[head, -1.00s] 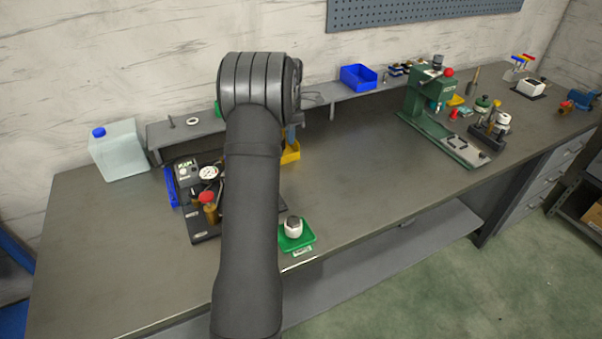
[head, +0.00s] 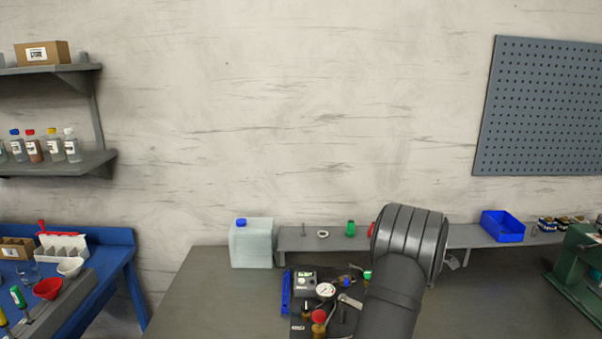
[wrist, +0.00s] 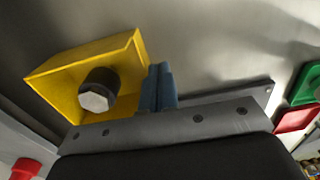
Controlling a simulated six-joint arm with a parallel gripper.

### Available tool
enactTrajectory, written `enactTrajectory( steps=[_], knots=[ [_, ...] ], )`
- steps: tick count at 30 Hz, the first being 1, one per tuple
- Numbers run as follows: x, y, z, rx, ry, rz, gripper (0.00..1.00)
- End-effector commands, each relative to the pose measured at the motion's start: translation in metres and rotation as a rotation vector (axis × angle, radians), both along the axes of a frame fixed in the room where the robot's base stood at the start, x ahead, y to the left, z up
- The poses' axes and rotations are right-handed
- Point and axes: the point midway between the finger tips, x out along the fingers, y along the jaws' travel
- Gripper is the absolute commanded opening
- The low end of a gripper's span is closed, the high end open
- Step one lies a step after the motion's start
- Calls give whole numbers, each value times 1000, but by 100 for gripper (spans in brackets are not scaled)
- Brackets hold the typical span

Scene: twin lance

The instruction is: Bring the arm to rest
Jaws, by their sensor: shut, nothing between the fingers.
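My arm (head: 392,285) rises from the bottom right of the head view, and its bulk hides my gripper there. In the wrist view my gripper (wrist: 158,78) shows as blue fingers pressed together, shut and empty. A yellow bin (wrist: 55,82) lies just left of the fingers in that view. A dark round piece with a pale hexagonal end (wrist: 97,98) shows in or in front of the bin. I cannot tell whether the fingers touch the bin.
A fixture with a gauge (head: 325,290) stands on the bench (head: 215,290), left of my arm. A translucent canister (head: 251,245) and a low shelf (head: 296,243) line the wall. A blue bin (head: 502,226) is at right. Green (wrist: 305,85) and red (wrist: 296,117) parts show in the wrist view.

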Motion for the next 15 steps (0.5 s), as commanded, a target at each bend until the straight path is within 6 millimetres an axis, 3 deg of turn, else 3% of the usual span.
enactTrajectory(
  steps=[5, 12, 15],
  knots=[
    [0, 0, 17, -1, -2, 0, 0],
    [1, 0, 63, -2, -4, 0, 0],
    [-1, 0, 35, 3, 5, 0, 0]
  ],
)
